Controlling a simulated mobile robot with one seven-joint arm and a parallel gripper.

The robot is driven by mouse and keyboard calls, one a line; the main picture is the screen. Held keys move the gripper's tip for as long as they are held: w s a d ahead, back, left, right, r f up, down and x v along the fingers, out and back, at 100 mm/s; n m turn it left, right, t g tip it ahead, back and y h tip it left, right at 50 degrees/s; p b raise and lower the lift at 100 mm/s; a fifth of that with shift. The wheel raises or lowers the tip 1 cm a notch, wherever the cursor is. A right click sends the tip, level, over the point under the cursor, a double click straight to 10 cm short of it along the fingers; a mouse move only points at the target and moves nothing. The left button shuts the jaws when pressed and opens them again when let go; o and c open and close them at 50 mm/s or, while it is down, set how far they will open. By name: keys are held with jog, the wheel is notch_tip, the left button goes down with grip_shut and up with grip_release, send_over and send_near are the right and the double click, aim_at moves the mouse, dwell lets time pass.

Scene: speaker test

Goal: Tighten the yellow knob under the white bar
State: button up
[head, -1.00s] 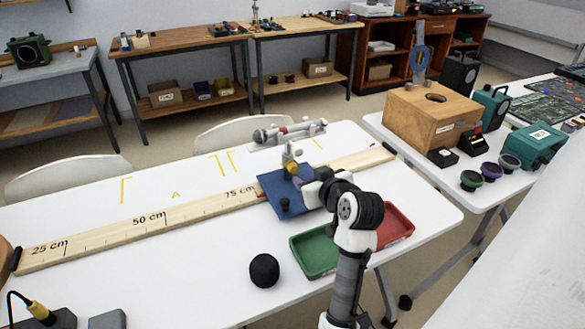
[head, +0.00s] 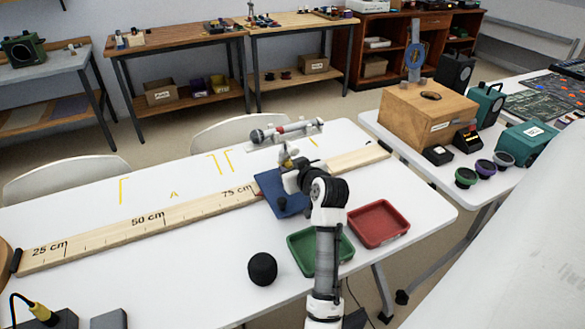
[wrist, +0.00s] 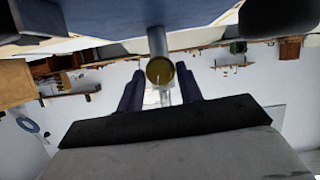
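The yellow knob (wrist: 160,70) shows end-on in the wrist view, on a grey rod (wrist: 157,40) below a blue surface (wrist: 200,38). My gripper (wrist: 161,92) has one dark finger on each side of the knob, with thin gaps, so it looks open. In the head view my gripper (head: 289,167) is at the small stand on the blue plate (head: 271,185), and only a bit of yellow shows there. A pale bar (head: 288,133) carrying a grey cylinder lies just behind. My wrist hides part of the stand, and I cannot tell how the knob meets the bar.
A wooden ruler (head: 150,216) runs across the white table under the plate. A wooden box (head: 425,115) stands on the right table.

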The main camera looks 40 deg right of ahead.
jog(key=c, duration=0.6)
jog(key=shift+c, duration=0.2)
jog(key=shift+d+r+m+y+p, duration=0.1)
jog(key=shift+m+y+p, duration=0.8)
jog(key=shift+m+p, duration=0.15)
jog(key=shift+d+m+t+y+p, duration=0.2)
jog(key=shift+m+t+y+p, duration=0.5)
jog(key=shift+m, duration=0.75)
jog(key=shift+s+f, duration=0.1)
jog(key=shift+f, duration=0.1)
jog(key=o, duration=1)
